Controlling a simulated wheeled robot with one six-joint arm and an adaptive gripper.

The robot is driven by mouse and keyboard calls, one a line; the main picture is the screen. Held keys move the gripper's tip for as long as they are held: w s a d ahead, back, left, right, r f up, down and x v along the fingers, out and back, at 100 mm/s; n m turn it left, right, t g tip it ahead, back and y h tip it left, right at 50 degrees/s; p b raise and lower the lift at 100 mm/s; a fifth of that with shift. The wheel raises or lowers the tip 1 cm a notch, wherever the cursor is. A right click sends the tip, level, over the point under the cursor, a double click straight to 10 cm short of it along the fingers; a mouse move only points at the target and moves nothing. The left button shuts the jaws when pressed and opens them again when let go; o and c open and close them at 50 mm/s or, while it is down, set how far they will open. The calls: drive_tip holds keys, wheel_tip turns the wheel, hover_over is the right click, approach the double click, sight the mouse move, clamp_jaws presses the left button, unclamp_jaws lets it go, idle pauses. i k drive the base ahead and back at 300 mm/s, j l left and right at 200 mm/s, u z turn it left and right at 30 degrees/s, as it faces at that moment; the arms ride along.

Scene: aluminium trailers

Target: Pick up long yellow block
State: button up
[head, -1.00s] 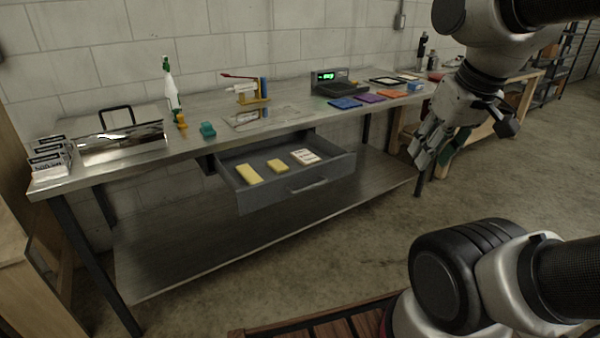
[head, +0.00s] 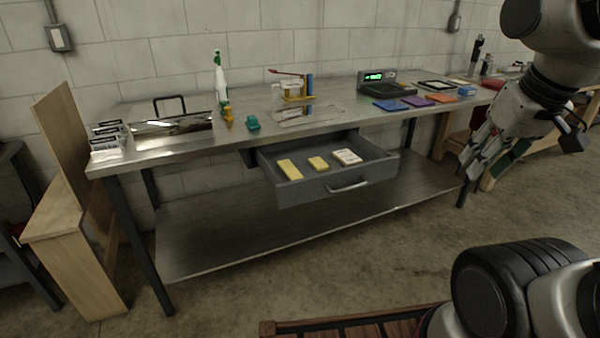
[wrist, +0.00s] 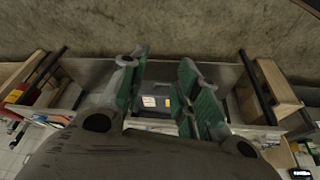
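The long yellow block (head: 290,169) lies flat in the left part of an open grey drawer (head: 325,188) under the steel workbench. A shorter yellow block (head: 318,163) and a white printed block (head: 347,157) lie to its right. My gripper (head: 487,158) hangs at the right of the head view, well apart from the drawer. In the wrist view, its green-padded fingers (wrist: 162,88) are spread with nothing between them. The drawer shows small and far off between them; the long block cannot be made out clearly there.
The steel bench top (head: 260,140) above the drawer holds a spray bottle (head: 221,80), a teal item (head: 252,122), a scale (head: 385,85) and coloured pads (head: 415,101). A wooden stand (head: 70,210) is at the left.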

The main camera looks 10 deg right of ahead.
sight(290, 171)
drive_tip(key=i+j+u, duration=0.25)
drive_tip(key=i, duration=0.2)
drive_tip(key=i+j+u, duration=0.3)
drive_tip(key=i, duration=0.2)
